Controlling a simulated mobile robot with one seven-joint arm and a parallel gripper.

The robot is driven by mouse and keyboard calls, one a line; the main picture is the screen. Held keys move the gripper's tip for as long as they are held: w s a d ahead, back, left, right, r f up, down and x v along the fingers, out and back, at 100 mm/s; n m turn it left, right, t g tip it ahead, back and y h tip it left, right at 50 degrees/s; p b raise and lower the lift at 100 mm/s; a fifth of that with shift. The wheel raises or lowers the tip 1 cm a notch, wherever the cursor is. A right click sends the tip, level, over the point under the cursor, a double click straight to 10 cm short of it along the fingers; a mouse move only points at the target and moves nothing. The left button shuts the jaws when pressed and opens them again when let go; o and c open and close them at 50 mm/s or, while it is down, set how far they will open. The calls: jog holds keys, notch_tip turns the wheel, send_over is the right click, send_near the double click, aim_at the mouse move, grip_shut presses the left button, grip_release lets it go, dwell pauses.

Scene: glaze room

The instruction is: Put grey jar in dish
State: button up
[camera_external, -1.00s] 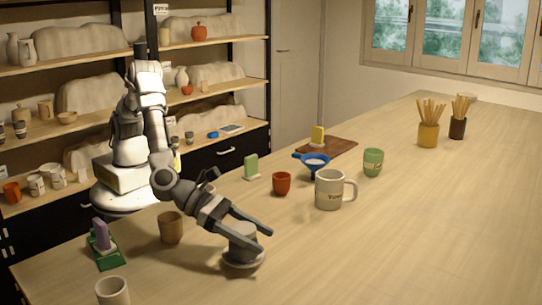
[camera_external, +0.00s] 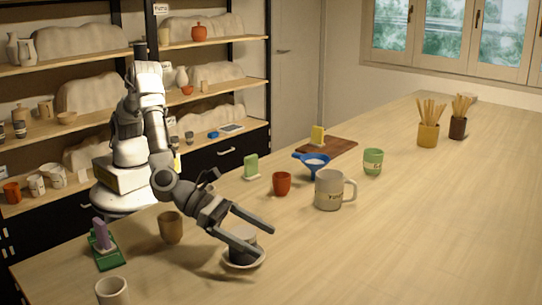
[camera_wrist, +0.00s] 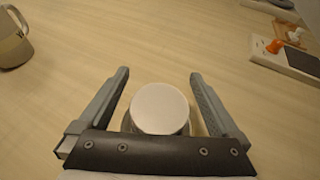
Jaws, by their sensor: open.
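The grey jar (camera_external: 242,233) stands upright in a small pale dish (camera_external: 259,262) near the front of the table. My gripper (camera_external: 267,241) is open, with one finger on each side of the jar. In the wrist view, the jar's round pale top (camera_wrist: 160,107) lies between the two spread fingers (camera_wrist: 160,74), with a gap on both sides. The dish is mostly hidden under the jar and behind the fingers.
A brown cup (camera_external: 170,228) and a green holder with a purple block (camera_external: 105,247) stand left of my gripper.

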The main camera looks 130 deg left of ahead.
jog(key=v, duration=1.2)
jog(key=s+a+r+n+g+y, duration=0.1)
jog(key=s+a+r+n+g, duration=0.3)
jog(key=s+a+n, duration=0.45)
jog(key=s+a+r+n+g+y, duration=0.1)
jog(key=s+a+r+n+g, duration=0.1)
jog(key=s+a+r+n, duration=0.6)
jog(key=s+f+n+h, duration=0.3)
jog(key=s+n+h, duration=0.4)
jog(key=s+n, duration=1.25)
jog(key=s+r+m+p, duration=0.4)
jog(key=shift+s+m+g, duration=0.3)
jog(key=shift+s+g, duration=0.1)
jog(key=shift+a, duration=0.1)
